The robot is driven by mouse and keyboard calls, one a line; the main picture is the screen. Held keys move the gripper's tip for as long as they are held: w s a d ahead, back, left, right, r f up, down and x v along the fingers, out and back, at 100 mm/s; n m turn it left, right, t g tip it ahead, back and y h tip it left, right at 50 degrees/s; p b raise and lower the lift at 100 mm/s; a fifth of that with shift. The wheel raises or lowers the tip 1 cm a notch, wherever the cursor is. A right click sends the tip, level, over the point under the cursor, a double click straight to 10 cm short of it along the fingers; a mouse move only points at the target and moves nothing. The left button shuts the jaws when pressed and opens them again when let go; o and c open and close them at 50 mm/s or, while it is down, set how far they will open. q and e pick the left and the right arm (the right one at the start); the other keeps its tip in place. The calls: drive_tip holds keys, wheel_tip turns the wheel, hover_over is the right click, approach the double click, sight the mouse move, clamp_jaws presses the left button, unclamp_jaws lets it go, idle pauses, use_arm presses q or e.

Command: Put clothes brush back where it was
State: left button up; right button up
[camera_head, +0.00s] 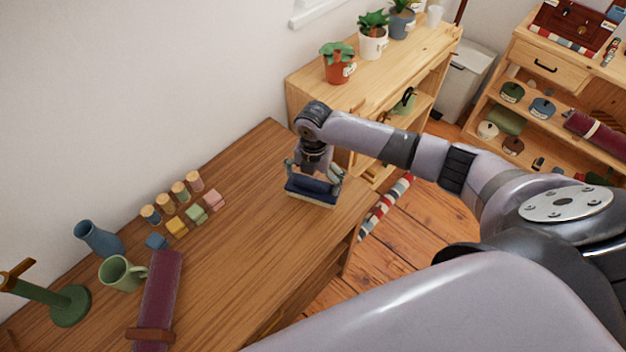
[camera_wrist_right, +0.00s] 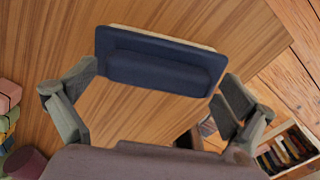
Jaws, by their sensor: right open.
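The clothes brush (camera_head: 312,188), with a dark blue back and a pale bristle edge, is at the far right end of the wooden table (camera_head: 255,225) and appears to rest on it. My right gripper (camera_head: 315,171) is directly over the brush, pointing down with its fingers spread. In the right wrist view the brush (camera_wrist_right: 160,62) lies crosswise between the open fingers, towards their tips. I see no clear grip on it; whether a finger touches its ends I cannot tell. My left gripper is not in view.
Wooden pegs and coloured blocks (camera_head: 178,226) stand mid-table. A blue vase (camera_head: 98,238), green mug (camera_head: 121,273), maroon roll (camera_head: 158,295) and green stand (camera_head: 68,304) are at the left. A shelf with potted plants (camera_head: 340,62) adjoins the far end. The table's right edge is close.

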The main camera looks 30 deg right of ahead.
sight(314, 180)
wheel_tip(314, 180, up, 12)
drive_tip(key=b, duration=0.1)
drive_tip(key=shift+f, duration=0.25)
drive_tip(key=shift+d, duration=0.1)
